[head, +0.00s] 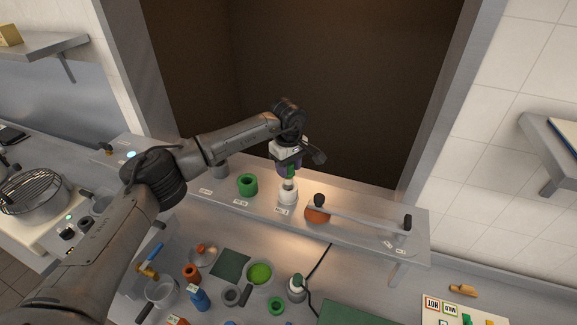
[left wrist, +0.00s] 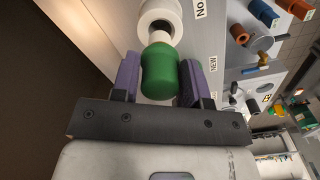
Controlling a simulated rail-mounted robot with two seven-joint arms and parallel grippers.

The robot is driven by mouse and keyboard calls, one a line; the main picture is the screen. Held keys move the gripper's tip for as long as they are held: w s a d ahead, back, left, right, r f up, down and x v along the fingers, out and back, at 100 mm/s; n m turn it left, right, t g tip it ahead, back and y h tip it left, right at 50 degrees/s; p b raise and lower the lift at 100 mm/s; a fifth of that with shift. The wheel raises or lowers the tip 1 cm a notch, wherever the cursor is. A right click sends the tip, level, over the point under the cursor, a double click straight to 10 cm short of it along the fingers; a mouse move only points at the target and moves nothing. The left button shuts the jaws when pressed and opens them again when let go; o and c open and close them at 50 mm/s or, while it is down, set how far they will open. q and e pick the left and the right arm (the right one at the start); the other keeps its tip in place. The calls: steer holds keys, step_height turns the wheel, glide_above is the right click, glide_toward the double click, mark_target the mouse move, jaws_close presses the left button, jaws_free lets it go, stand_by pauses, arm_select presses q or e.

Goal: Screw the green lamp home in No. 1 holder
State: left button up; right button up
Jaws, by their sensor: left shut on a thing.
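The green lamp (left wrist: 160,73) is between the purple finger pads of my left gripper (left wrist: 158,80), which is shut on it. It shows as a small green patch under the left gripper (head: 289,168) in the head view. Its pale neck points at a white round holder (left wrist: 158,14), with a label beginning "No" beside it; the number is cut off. In the head view this white holder (head: 288,194) stands on the raised shelf, right under the lamp. The lamp's neck meets or overlaps the holder's mouth; how deep it sits I cannot tell. My right gripper is not in view.
A green ring-shaped piece (head: 247,185) stands left of the holder on the shelf (head: 350,222). An orange round piece (head: 316,216) and a bar with dark knobs are right of it.

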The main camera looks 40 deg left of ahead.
mark_target(288, 179)
arm_select(q)
steer(key=shift+f, duration=0.5)
steer(key=shift+f+b, duration=0.75)
steer(key=shift+f, duration=0.15)
steer(key=shift+f+b, duration=0.6)
steer(key=shift+f, duration=0.55)
steer(key=m, duration=0.3)
steer(key=shift+m, duration=0.4)
steer(key=m, duration=0.4)
steer(key=shift+m+b, duration=0.4)
steer(key=m, duration=0.4)
steer(key=shift+m, duration=0.4)
steer(key=m, duration=0.3)
steer(key=shift+r, duration=0.1)
